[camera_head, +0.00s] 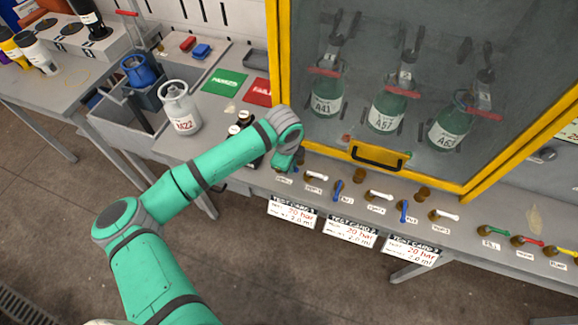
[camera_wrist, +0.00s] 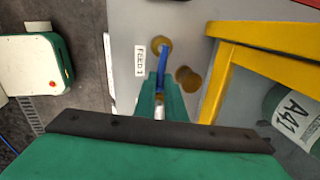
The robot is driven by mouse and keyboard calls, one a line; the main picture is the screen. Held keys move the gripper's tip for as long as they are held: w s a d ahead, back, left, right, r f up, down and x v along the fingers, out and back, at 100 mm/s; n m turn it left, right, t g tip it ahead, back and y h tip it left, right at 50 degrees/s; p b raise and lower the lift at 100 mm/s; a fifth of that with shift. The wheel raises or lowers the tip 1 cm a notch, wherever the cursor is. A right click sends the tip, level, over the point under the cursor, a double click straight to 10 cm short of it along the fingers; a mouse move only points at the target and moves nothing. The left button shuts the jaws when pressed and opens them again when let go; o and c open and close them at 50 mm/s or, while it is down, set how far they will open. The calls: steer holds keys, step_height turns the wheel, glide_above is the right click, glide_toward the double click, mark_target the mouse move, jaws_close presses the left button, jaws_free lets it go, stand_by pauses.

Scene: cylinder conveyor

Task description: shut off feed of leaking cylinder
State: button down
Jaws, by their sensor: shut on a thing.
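Three green cylinders stand behind glass in a yellow-framed cabinet (camera_head: 282,70): A41 (camera_head: 327,98), A57 (camera_head: 388,112) and A63 (camera_head: 452,130). I cannot tell which one leaks. Below the cabinet is a row of valves. My gripper (camera_head: 284,161) is at the left end of this row. In the wrist view, my gripper (camera_wrist: 161,88) is shut on the blue lever (camera_wrist: 154,67) of the valve labelled FEED 1 (camera_wrist: 139,64). Its fingers hide the lever's far end. Two other blue feed levers (camera_head: 337,191) (camera_head: 404,211) are free. White vent levers (camera_head: 316,178) sit between them.
White test cards (camera_head: 293,213) hang on the bench front. A grey cylinder A22 (camera_head: 180,108) stands on the bench at left, near green (camera_head: 224,82) and red (camera_head: 257,91) mats. The yellow cabinet frame is close beside my gripper. More coloured levers (camera_head: 497,232) lie at right.

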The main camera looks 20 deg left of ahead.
steer(key=shift+w+n, duration=0.2)
steer(key=shift+n, duration=0.3)
steer(key=c, duration=1.8)
jaws_free()
steer(key=r, duration=0.3)
steer(key=s+r, duration=0.1)
steer(key=r, duration=0.3)
steer(key=s+r, duration=0.1)
steer(key=r, duration=0.2)
steer(key=shift+r, duration=0.35)
